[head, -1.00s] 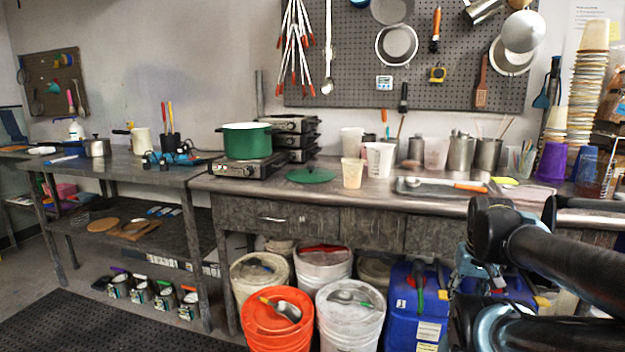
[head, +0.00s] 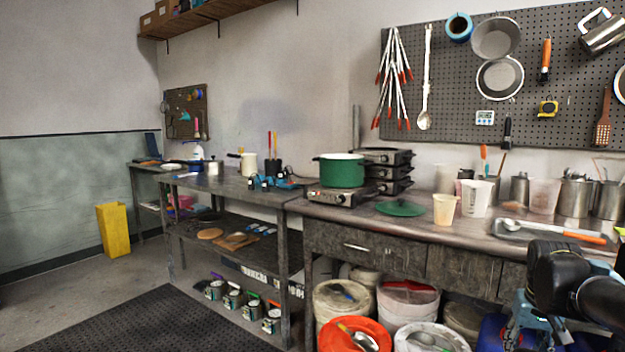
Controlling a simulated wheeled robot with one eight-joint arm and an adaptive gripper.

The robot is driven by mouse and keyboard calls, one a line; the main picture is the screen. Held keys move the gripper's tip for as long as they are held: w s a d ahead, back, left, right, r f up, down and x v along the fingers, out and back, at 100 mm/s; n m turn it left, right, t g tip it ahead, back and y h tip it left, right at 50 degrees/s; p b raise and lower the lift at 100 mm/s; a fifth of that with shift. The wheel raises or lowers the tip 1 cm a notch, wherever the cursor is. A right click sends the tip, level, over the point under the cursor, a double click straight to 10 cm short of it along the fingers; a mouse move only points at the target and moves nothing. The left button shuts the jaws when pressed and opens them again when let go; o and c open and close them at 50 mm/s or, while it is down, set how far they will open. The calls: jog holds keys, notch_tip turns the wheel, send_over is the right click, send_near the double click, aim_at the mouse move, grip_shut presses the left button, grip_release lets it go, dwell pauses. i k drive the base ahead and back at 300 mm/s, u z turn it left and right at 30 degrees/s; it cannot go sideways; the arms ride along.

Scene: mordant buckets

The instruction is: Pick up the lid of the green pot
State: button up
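The green pot (head: 341,172) stands open on a hot plate (head: 337,196) at the left end of the right-hand counter. Its green lid (head: 400,208) lies flat on the counter to the right of the hot plate, with a small knob on top. My arm shows at the lower right edge of the head view, well to the right of the lid and apart from it. Part of what may be my gripper (head: 535,326) shows there, cut by the frame; its fingertips cannot be made out.
Plastic cups (head: 444,209) stand just right of the lid. Stacked hot plates (head: 388,170) are behind it. A tray (head: 550,236) with a spatula lies further right. Buckets (head: 408,300) sit under the counter. Floor at the left is open, with a black mat (head: 180,322).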

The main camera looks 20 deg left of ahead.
aim_at(400, 207)
jog(key=u, duration=1.55)
jog(key=k, duration=1.15)
jog(key=z, duration=0.35)
jog(key=i, duration=1.05)
jog(key=z, duration=0.45)
jog(key=i, duration=0.45)
jog(key=u, duration=0.05)
